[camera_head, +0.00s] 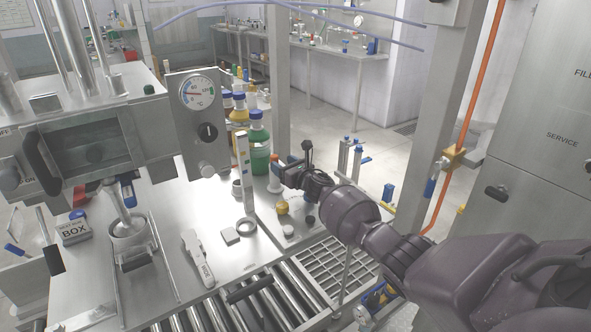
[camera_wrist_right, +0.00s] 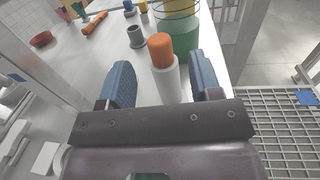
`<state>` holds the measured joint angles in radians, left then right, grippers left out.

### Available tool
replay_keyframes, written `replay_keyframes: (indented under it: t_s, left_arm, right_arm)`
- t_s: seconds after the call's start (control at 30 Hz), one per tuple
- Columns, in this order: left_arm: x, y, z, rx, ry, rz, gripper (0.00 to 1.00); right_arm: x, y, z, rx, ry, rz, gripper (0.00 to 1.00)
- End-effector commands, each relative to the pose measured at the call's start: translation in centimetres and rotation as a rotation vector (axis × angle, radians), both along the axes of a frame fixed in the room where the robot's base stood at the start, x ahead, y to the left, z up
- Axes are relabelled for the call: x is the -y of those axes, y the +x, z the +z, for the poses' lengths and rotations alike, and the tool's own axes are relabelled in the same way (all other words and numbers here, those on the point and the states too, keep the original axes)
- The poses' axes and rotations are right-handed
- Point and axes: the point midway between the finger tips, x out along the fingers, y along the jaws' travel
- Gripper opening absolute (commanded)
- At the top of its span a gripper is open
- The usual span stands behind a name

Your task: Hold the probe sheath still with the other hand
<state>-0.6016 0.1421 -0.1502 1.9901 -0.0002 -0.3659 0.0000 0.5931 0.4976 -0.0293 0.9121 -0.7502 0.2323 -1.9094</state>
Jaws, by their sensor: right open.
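A white upright cylinder (camera_wrist_right: 167,82) with an orange cap (camera_wrist_right: 161,48) stands between the two blue fingers of my right gripper (camera_wrist_right: 162,72) in the right wrist view. It may be the probe sheath; I cannot tell for sure. In the head view the orange cap (camera_head: 275,158) shows just left of my right gripper (camera_head: 284,168), above the steel table's right side. The right gripper is open, with a gap visible on both sides of the cylinder. My left gripper is not in view.
A green bottle (camera_head: 259,142) stands just behind the cylinder. A grey cup (camera_wrist_right: 136,36) is nearby. A roller conveyor (camera_head: 252,307) runs along the front.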

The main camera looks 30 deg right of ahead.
Motion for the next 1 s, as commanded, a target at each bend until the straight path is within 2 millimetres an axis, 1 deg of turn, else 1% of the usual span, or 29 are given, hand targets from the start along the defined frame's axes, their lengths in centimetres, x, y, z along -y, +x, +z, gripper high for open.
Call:
replay_keyframes:
  t_s: [0.03, 0.2, 0.4, 0.6, 1.0]
  left_arm:
    - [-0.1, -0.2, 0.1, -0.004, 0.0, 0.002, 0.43]
    - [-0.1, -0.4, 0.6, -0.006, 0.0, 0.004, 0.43]
    - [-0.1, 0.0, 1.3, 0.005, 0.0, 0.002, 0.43]
    - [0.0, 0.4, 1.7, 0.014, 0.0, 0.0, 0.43]
    - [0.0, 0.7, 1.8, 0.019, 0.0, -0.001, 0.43]
  right_arm:
    - [0.2, -0.8, 0.2, 0.001, -0.003, 0.0, 0.58]
    - [0.3, -2.9, 0.2, 0.001, -0.001, 0.0, 0.58]
    - [0.5, -4.7, 0.1, 0.0, 0.0, 0.0, 0.58]
    - [0.6, -5.3, 0.0, 0.0, 0.0, 0.0, 0.58]
    - [0.6, -5.3, 0.0, 0.0, 0.0, 0.0, 0.58]
